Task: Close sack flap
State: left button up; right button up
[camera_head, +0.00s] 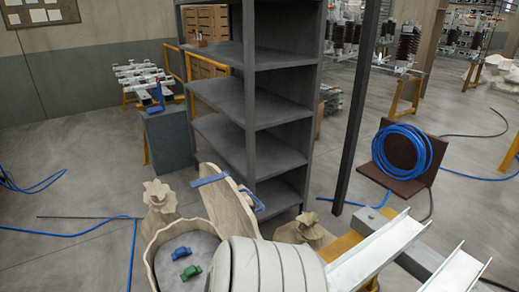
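A wide open sack (150,262) with a tan rim stands at the bottom of the head view. Inside it lie a blue piece (181,253) and a green piece (190,272), on a grey inner surface. A tan flap (229,207) stands raised at the sack's back right edge, with a blue strip (210,180) across its top and another blue part (257,202) at its right side. A pale ribbed rounded body (265,265) hides the sack's right part; I cannot tell what it is. Neither of my grippers shows.
Tied sacks stand behind left (160,200) and right (305,230) of the open sack. A grey shelf rack (255,90) rises close behind the flap. Metal channels (378,250) lie at the lower right. A blue hose coil (402,148) stands farther right. Floor at left is mostly clear.

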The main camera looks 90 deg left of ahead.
aim_at(228, 204)
jog(key=u, duration=3.4)
jog(key=k+j+z, duration=0.15)
jog(key=z, duration=0.2)
jog(key=k+j+z, duration=0.3)
jog(key=i+l, duration=0.1)
